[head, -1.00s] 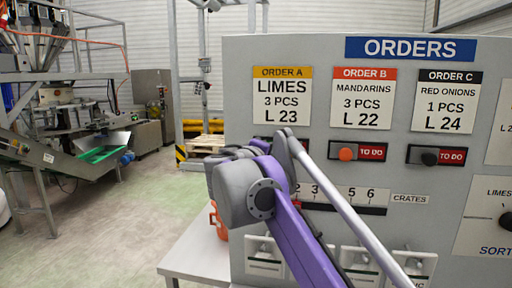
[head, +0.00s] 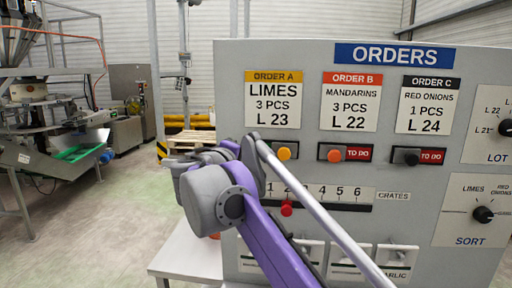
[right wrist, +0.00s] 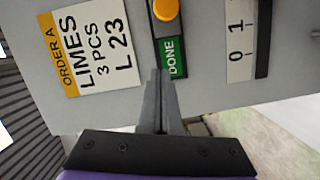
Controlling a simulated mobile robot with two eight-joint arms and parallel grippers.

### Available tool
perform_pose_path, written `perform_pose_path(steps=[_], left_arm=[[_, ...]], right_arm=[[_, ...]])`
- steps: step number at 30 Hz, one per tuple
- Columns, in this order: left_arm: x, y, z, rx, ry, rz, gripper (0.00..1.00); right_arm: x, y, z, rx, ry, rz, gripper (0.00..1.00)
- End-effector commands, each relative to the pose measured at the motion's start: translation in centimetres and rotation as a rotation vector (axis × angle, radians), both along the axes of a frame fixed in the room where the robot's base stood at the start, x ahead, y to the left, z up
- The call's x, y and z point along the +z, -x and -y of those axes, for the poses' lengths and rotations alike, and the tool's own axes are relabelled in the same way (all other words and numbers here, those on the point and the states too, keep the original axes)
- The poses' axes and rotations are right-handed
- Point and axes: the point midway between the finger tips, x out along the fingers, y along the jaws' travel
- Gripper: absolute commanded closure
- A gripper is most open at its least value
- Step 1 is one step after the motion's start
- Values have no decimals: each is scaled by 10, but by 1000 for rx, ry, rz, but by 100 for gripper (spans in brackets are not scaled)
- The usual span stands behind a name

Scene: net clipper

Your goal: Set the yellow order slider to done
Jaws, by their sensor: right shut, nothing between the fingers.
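The yellow slider knob (head: 284,153) is under the ORDER A card (head: 273,100) on the grey panel. It sits at the right end of its slot. In the right wrist view the knob (right wrist: 166,8) is at the top edge, with the green DONE label (right wrist: 173,58) uncovered beside it. My right gripper (right wrist: 160,75) is shut and empty. Its fingertips are at the label's end away from the knob, apart from the knob; whether they touch the panel I cannot tell. In the head view my right arm hides the fingers and the slot's left part.
The orange knob (head: 334,155) and black knob (head: 411,158) beside it both show red TO DO labels. Below is the CRATES scale with a red knob (head: 287,208). LOT and SORT dials (head: 484,214) are at right. A pale table (head: 188,258) stands at lower left.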

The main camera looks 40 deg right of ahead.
Motion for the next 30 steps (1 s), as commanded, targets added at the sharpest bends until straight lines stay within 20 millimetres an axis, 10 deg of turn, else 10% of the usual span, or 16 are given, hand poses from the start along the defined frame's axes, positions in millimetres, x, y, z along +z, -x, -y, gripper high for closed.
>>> perform_pose_path(steps=[12,30], left_arm=[[-7,2,0,0,0,-3,50],[-7,2,0,0,0,-3,50]], right_arm=[[1,29,-63,1,-1,0,100],[2,32,-66,-2,0,0,100]])
